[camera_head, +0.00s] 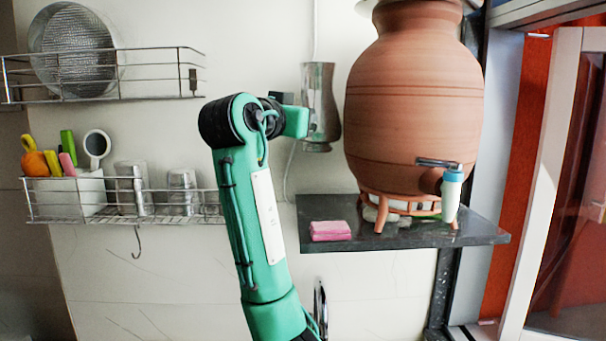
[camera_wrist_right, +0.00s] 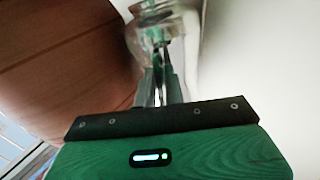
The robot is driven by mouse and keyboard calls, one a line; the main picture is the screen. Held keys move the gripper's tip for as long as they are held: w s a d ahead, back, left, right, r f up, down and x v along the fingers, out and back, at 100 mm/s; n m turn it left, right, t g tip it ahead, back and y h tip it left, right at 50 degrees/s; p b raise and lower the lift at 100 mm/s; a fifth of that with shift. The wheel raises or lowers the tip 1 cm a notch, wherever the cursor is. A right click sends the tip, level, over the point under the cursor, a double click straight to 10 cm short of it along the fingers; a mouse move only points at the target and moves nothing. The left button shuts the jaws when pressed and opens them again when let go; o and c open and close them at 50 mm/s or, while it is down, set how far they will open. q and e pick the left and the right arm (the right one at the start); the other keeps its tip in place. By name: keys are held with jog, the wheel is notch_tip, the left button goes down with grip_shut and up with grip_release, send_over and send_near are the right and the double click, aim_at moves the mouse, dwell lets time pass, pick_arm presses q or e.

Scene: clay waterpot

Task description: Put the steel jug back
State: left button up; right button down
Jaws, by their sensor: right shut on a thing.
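The shiny steel jug (camera_head: 320,105) is in the air, roughly upright, just left of the clay waterpot (camera_head: 415,110) in the head view. It is above the dark shelf. In the wrist view the jug (camera_wrist_right: 155,14) shows at the top, partly cut off by the frame edge. My right gripper (camera_wrist_right: 161,68) is shut on the jug, its fingers reaching its near side. In the head view my green arm comes up from below, and its end hides most of the gripper. My left gripper is not in view.
The dark shelf (camera_head: 470,228) carries the waterpot, with a pink sponge (camera_head: 330,231) at its left. A lower wire rack (camera_head: 60,215) holds steel cups (camera_head: 183,192) and a white utensil box (camera_head: 75,193). An upper rack (camera_head: 150,62) holds a strainer (camera_head: 72,50). A window frame stands right.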

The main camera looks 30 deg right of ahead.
notch_tip(320, 180, down, 11)
jog(key=p, duration=0.3)
jog(key=shift+d+f+p, duration=0.15)
jog(key=shift+f+p, duration=0.05)
jog(key=shift+p, duration=0.2)
jog(key=shift+s+f, duration=0.1)
jog(key=shift+f, duration=0.45)
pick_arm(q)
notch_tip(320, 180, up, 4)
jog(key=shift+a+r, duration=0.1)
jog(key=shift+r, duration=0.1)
pick_arm(e)
jog(key=shift+f, duration=0.15)
jog(key=c, duration=1.5)
grip_release()
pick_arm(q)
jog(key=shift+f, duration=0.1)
